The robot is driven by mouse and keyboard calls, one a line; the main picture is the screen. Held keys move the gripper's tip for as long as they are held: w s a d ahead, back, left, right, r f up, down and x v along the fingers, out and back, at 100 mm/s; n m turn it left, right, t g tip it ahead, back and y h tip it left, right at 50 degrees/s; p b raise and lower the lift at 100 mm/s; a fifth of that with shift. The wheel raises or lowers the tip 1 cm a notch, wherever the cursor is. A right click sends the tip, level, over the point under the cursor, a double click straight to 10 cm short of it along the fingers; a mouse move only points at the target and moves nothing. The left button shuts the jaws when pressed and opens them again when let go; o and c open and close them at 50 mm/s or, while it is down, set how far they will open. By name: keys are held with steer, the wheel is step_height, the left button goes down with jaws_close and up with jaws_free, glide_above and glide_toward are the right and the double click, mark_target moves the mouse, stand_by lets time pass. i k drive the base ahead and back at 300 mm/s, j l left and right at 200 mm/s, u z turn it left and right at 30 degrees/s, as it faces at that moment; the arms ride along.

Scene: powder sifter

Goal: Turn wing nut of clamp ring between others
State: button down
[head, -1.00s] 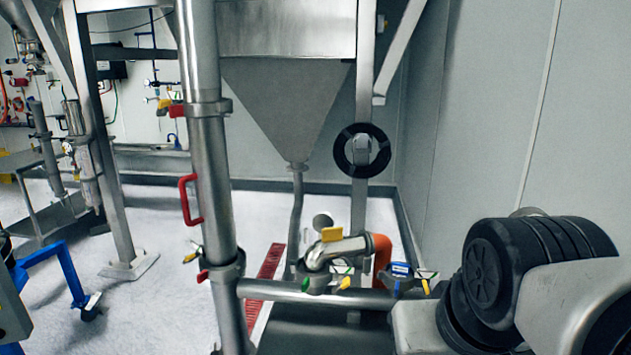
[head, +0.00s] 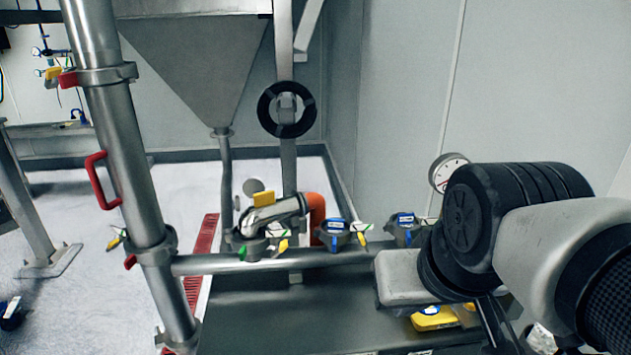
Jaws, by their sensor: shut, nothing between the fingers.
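Several grey clamp rings sit in a row along the horizontal steel pipe in the head view. The left ring (head: 252,248) has a green piece and a yellow wing-like piece (head: 283,246) beside it. The middle ring (head: 333,238) carries a blue and white label and has a yellow wing-like piece (head: 361,240) at its right. The right ring (head: 402,236) also carries a blue label and is partly close to my arm. Which coloured pieces are wing nuts is too small to tell surely. My arm fills the right side, but my gripper is out of view.
The horizontal pipe (head: 215,265) joins an upright steel pipe (head: 118,140) with red handles. A yellow-handled valve and orange elbow (head: 316,212) stand behind the rings. A round gauge (head: 447,172) and a yellow item (head: 435,318) are near my arm. A steel surface (head: 290,310) lies below.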

mark_target(363, 242)
steer(key=j+z, duration=0.35)
steer(key=k+j+z, duration=0.1)
steer(key=z, duration=0.25)
steer(key=k+j+z, duration=0.15)
steer(key=z, duration=0.15)
